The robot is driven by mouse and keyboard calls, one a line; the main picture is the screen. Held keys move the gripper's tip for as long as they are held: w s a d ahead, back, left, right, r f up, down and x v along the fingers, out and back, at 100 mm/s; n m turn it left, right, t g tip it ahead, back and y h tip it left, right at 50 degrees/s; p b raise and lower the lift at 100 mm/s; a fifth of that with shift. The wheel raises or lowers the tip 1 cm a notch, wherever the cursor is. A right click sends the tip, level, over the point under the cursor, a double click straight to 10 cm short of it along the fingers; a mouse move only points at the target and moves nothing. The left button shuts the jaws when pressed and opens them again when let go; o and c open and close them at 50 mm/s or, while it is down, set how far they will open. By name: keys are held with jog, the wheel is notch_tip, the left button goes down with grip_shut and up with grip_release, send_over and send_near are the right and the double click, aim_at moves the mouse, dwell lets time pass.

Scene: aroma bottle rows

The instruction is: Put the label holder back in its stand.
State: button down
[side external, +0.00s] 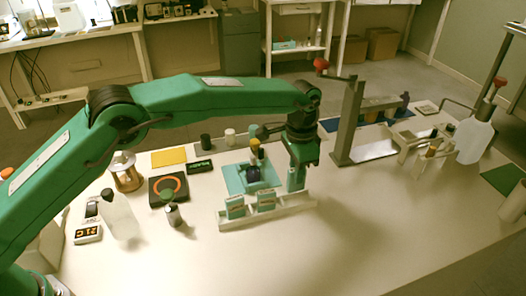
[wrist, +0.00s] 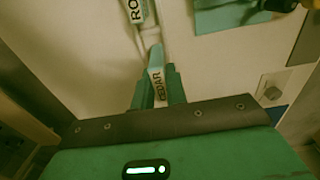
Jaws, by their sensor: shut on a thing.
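The label holder, marked CEDAR (wrist: 157,84), is pale teal and held between the green fingers of my gripper (wrist: 158,92). In the side view, my gripper (side external: 299,166) points down over the right end of the white stand (side external: 250,222), with the held label holder (side external: 294,181) below it, roughly upright. Its lower end is at the stand's right part; I cannot tell whether it is in a slot or just above. The wrist view shows a neighbouring label starting "RO" (wrist: 137,10).
Behind the stand is a light blue mat (side external: 236,181) with a dark bottle (side external: 254,173) on it. A grey metal post (side external: 347,125) rises to the right. A small bottle (side external: 173,214) and a scale-like black pad (side external: 156,192) are left. The front table is clear.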

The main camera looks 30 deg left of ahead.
aim_at(295, 190)
jog(key=shift+f, duration=2)
jog(key=shift+f, duration=0.15)
jog(key=c, duration=1.4)
grip_release()
notch_tip(295, 190, up, 12)
jog(key=shift+r, duration=0.2)
